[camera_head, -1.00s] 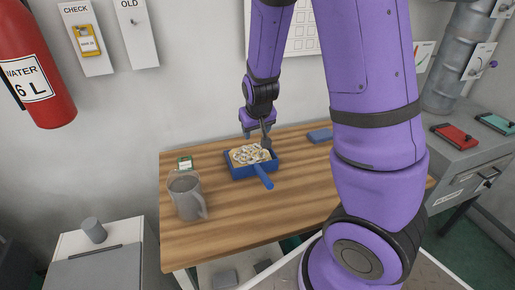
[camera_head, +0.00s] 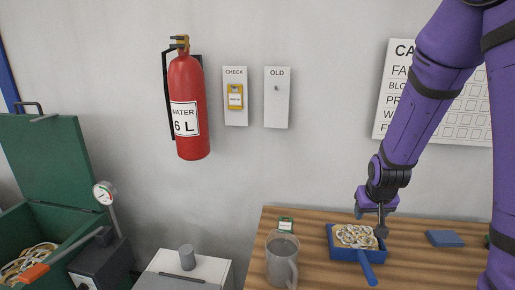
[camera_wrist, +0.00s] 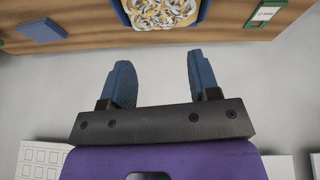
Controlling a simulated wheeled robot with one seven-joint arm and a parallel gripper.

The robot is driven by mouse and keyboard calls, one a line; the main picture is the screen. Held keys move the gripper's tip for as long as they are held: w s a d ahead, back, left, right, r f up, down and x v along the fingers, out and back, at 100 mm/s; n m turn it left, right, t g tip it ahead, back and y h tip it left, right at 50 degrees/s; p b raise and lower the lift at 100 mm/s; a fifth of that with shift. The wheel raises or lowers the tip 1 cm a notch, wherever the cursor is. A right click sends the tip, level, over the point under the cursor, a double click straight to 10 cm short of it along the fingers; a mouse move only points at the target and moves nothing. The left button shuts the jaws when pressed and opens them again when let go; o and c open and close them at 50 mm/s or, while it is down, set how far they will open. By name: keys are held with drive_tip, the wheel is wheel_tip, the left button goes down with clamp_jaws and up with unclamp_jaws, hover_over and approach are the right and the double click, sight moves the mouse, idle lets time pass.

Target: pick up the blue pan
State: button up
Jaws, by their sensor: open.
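The blue pan (camera_head: 346,255) stands on the wooden table, filled with a heap of pale rings. Its blue handle (camera_head: 367,270) points toward the front of the table. My gripper (camera_head: 370,214) is just behind and above the pan's back edge, with nothing in it. The handle is out of the wrist view.
A flat blue block (camera_head: 444,239) lies to the right. The wooden table (camera_head: 325,275) has bare room between mug and pan. The wall is close behind.

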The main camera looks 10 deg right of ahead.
drive_tip(key=s+a+r+n+y, duration=0.15)
drive_tip(key=s+r, duration=0.25)
drive_tip(key=r, duration=0.4)
drive_tip(key=s+a+r+m+y, duration=0.1)
drive_tip(key=s+a+r, duration=0.2)
drive_tip(key=s+r, duration=0.35)
drive_tip(key=s+a+r+n+t, duration=0.1)
drive_tip(key=s+a+r, duration=0.1)
drive_tip(key=s+r, duration=0.8)
drive_tip(key=shift+s+a+n+h, duration=0.3)
drive_tip(key=shift+s+n+h, duration=0.05)
drive_tip(key=shift+s, duration=0.85)
